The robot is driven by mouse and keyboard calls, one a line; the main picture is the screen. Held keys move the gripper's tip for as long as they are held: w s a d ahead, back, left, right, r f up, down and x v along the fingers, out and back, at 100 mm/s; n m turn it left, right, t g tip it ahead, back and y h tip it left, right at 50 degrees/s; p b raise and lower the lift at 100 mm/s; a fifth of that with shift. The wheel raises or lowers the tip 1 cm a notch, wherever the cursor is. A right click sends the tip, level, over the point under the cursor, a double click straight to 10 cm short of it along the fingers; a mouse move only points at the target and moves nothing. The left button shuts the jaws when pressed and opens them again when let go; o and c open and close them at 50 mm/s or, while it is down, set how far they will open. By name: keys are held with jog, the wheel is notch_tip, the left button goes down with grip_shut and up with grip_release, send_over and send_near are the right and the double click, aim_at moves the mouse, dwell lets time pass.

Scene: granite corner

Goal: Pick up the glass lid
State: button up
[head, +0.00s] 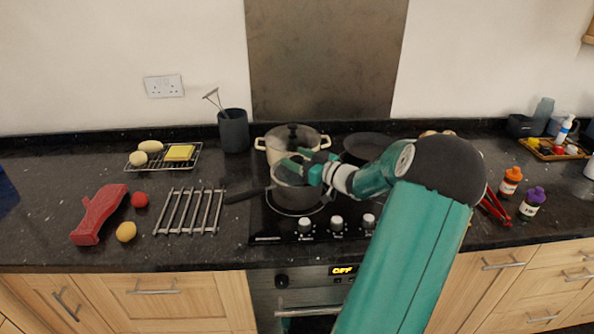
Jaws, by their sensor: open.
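A glass lid (280,140) with a dark knob appears to sit on the cream two-handled pot (268,152) on the back left of the hob. A grey saucepan (292,196) with a long dark handle stands in front of it on the front left burner. My gripper (294,161) is open, with its teal fingers above the saucepan and in front of the pot. The fingers overlap the saucepan's rim and the pot's front in this view. I cannot tell whether they touch anything. My arm comes in from the lower right and hides the right of the hob.
A dark frying pan (370,146) sits at the back right of the hob. A metal rack (190,211), a red object (100,214) and a utensil pot (233,131) stand left. Bottles, including an orange-capped one (510,181), are right.

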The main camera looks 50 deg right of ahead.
aim_at(297, 158)
jog(key=shift+w, duration=0.25)
jog(key=c, duration=1.2)
jog(key=shift+r, duration=0.1)
jog(key=shift+r, duration=0.55)
notch_tip(297, 158, up, 2)
jog(key=shift+r, duration=0.1)
jog(key=s+a+r, duration=0.8)
jog(key=a+r, duration=0.1)
jog(key=a, duration=0.2)
jog(key=shift+s+r, duration=0.25)
jog(key=shift+s, duration=0.1)
